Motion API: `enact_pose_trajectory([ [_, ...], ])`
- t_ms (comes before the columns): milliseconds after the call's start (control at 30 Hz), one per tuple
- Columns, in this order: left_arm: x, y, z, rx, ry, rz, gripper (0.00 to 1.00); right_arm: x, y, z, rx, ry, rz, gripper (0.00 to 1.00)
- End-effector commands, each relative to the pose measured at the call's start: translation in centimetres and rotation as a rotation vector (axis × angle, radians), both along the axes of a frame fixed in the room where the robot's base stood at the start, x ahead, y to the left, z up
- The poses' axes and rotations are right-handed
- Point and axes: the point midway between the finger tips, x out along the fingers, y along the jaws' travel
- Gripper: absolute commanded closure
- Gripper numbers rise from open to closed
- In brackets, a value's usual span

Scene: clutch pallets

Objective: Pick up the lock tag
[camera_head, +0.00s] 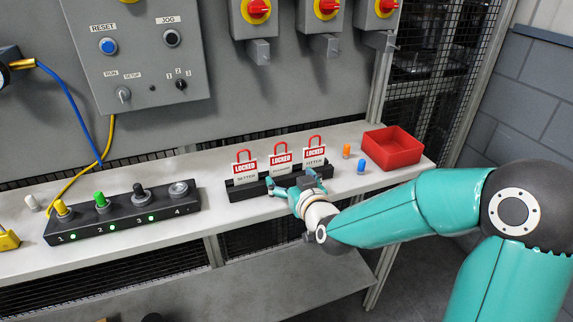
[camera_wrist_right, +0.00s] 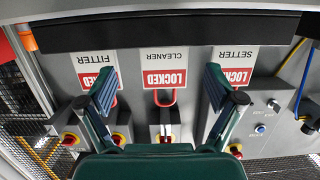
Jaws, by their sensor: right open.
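Three white lock tags with red LOCKED labels and red shackles stand upright in a black rack (camera_head: 232,193) on the shelf. They are the SETTER tag (camera_head: 245,172), the CLEANER tag (camera_head: 281,160) and the FITTER tag (camera_head: 314,155). My right gripper (camera_head: 291,183) is open and empty, just in front of the rack near the CLEANER tag. In the right wrist view the tags appear upside down. The CLEANER tag (camera_wrist_right: 163,62) sits between the spread fingers (camera_wrist_right: 160,85), with the FITTER tag (camera_wrist_right: 96,68) and SETTER tag (camera_wrist_right: 234,62) at the sides. I see no contact. My left gripper is out of view.
A red bin (camera_head: 392,148), an orange peg (camera_head: 346,151) and a blue peg (camera_head: 361,166) are right of the rack. A black button block (camera_head: 125,214) is to the left. Isolator switches (camera_head: 325,12) and a control panel (camera_head: 140,55) are on the wall behind.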

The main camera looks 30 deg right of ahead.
Motion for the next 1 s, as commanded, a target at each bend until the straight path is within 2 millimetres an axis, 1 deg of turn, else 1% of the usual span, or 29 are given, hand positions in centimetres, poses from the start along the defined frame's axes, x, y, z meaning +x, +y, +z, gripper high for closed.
enact_pose_trajectory([
  [133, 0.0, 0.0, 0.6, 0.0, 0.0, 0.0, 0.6, 1.2, -0.1, 0.1, 0.0, 0.001, 0.0, 0.08],
  [300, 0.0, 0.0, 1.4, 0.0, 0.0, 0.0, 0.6, 3.6, -0.4, -0.2, 0.0, 0.002, -0.001, 0.08],
  [400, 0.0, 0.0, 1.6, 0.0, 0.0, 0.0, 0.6, 4.6, -0.7, -0.5, 0.001, 0.001, -0.001, 0.08],
  [500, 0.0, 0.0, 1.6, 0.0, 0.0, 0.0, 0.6, 5.1, -0.8, -0.6, 0.001, 0.001, -0.001, 0.08],
  [700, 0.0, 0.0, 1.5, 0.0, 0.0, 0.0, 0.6, 5.1, -0.9, -0.6, 0.001, 0.0, -0.001, 0.08],
  [1000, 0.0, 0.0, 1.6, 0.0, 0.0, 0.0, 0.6, 5.0, -0.9, -0.6, 0.001, 0.0, -0.001, 0.57],
])
